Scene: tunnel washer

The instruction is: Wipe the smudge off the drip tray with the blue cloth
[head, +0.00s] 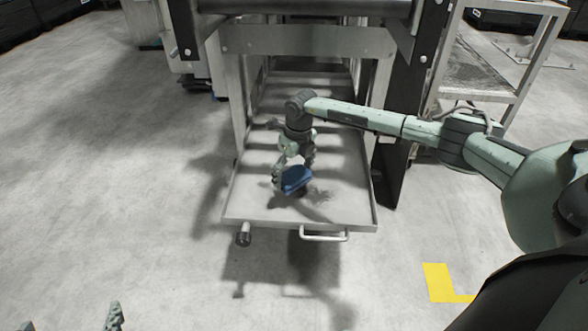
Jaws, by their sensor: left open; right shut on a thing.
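The drip tray (250,207) is a shallow pale metal tray pulled out from under the washer frame. My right gripper (292,170) points down over the front half of the tray and is shut on the blue cloth (296,179). The cloth is a folded dark blue pad, low over the tray; I cannot tell whether it touches the surface. A dark, uneven patch that looks like the smudge (322,195) shows just right of the cloth, partly mixed with the arm's shadow. My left gripper (70,323) is open and empty at the bottom left edge, with only its fingertips in view.
The tray has a front handle (325,237) and a round drain stub (243,236). A metal cart (485,70) stands at the right. The floor at left is clear.

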